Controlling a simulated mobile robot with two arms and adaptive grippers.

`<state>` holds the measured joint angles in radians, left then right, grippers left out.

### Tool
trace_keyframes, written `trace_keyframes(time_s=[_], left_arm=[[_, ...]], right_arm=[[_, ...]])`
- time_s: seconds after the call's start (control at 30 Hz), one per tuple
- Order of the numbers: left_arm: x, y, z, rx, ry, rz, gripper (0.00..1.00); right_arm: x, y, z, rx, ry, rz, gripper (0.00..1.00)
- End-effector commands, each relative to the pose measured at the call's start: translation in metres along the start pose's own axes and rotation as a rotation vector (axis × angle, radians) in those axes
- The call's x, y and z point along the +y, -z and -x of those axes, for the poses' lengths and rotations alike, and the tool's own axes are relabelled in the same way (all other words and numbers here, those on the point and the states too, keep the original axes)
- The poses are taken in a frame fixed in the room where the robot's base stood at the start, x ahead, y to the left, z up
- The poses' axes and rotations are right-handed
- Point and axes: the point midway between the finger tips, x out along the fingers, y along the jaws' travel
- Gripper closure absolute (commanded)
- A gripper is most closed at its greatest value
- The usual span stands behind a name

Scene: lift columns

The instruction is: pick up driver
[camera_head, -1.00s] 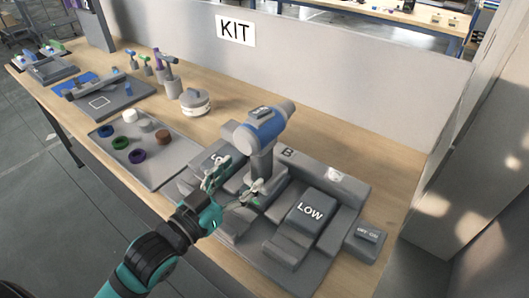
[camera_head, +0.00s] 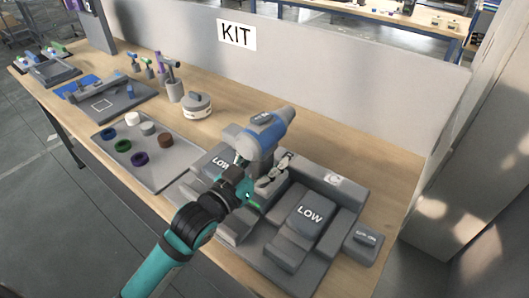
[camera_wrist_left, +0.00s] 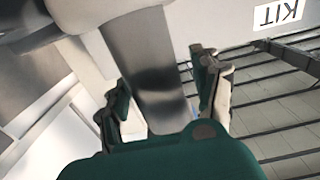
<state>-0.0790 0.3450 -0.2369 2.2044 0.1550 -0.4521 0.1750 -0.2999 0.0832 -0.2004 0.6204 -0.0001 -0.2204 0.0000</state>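The driver (camera_head: 265,134), grey with a blue band, stands upright in a grey stand on the bench, its body on top and its handle below. My left gripper (camera_head: 257,172) is at the handle, with one finger on each side. In the left wrist view the grey handle (camera_wrist_left: 150,70) runs between the open fingers of my left gripper (camera_wrist_left: 165,88). A gap shows beside the handle, so the fingers are not closed on it. The lower end of the handle is hidden behind the gripper in the head view. My right gripper is not in view.
The grey stand has blocks marked LOW (camera_head: 310,214) close on both sides of the driver. A tray (camera_head: 178,175) of coloured rings lies to the left, with a round lidded pot (camera_head: 197,107) behind it. A grey wall with a KIT sign (camera_head: 236,34) stands behind.

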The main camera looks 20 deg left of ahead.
Motion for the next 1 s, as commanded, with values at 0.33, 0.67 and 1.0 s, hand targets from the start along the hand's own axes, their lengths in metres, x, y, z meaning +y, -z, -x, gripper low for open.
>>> trace_keyframes(time_s=[0.33,0.67,1.0], left_arm=[[0.000,0.000,0.000,0.000,0.000,0.000,0.80],[0.000,0.004,0.001,0.010,0.000,-0.001,1.00],[0.000,0.015,0.000,0.013,0.000,-0.002,1.00]], right_arm=[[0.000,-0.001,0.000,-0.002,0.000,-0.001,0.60],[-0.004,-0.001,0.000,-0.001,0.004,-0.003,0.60],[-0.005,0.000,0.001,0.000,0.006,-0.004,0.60]])
